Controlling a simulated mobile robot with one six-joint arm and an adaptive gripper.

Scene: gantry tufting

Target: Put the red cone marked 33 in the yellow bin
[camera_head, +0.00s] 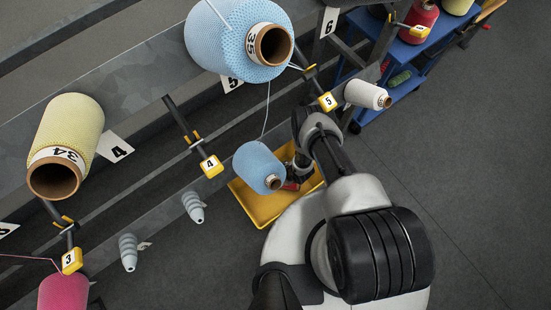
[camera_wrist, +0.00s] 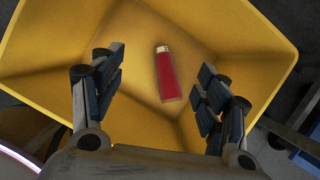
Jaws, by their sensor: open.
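The yellow bin (camera_head: 258,210) sits below the rail, beside my base, and fills much of the wrist view (camera_wrist: 35,55). A red cone (camera_wrist: 168,75) with a pale end shows within the bin, below and between my fingers and touching neither. No number is readable on it. A small part of the red cone (camera_head: 291,186) shows in the head view. My gripper (camera_wrist: 160,95) is open and empty over the bin. In the head view my gripper (camera_head: 301,165) is partly hidden by a light blue cone (camera_head: 258,166).
Large yellow (camera_head: 72,130) and blue (camera_head: 225,40) cones sit on the grey rail, with a pink cone (camera_head: 63,292) lower left. A small white cone (camera_head: 366,95) is right of tag 5. A blue cart (camera_head: 405,55) with another red cone (camera_head: 419,20) stands upper right. Floor at right is clear.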

